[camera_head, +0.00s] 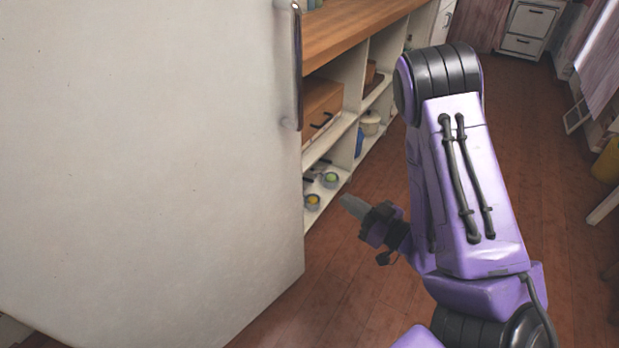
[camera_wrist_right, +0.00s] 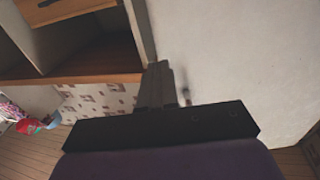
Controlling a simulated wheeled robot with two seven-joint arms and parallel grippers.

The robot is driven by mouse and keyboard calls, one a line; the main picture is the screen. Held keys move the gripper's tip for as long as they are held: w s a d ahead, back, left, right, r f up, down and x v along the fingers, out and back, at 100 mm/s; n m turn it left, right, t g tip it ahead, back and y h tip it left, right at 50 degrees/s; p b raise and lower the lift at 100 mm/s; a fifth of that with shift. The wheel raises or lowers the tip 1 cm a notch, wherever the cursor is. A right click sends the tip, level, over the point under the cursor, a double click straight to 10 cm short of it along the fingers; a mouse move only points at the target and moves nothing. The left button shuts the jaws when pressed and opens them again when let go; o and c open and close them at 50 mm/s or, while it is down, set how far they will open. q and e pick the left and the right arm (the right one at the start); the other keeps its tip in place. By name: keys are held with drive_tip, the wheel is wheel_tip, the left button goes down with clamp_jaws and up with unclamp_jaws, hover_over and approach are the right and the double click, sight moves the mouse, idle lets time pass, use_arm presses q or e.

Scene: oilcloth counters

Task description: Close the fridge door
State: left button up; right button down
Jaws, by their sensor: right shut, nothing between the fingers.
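The fridge door (camera_head: 150,170) is a large white panel that fills the left half of the head view. Its metal handle (camera_head: 297,70) stands upright near the panel's right edge. The fridge interior is not visible, so how far the door stands open cannot be told. My right gripper (camera_head: 350,206) is shut and empty. It is to the right of the door's edge and below the handle, with a gap between them in the head view. In the right wrist view, its closed fingers (camera_wrist_right: 156,85) point along a pale panel (camera_wrist_right: 240,60), seemingly the door. My left gripper is not in view.
A wooden counter (camera_head: 350,30) with open white shelves (camera_head: 345,125) runs behind the door's edge. A wooden box (camera_head: 320,105) and small pots sit on the shelves. Wooden floor (camera_head: 345,300) is clear around my right arm. A white cabinet (camera_head: 530,28) stands far back.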

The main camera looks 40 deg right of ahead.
sight(300, 171)
use_arm(q)
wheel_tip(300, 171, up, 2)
drive_tip(key=shift+p, duration=1.25)
use_arm(e)
drive_tip(key=w+a, duration=0.1)
drive_tip(key=w, duration=0.7)
drive_tip(key=w+a, duration=0.1)
drive_tip(key=w, duration=0.4)
drive_tip(key=shift+a, duration=0.3)
drive_tip(key=shift+w, duration=0.15)
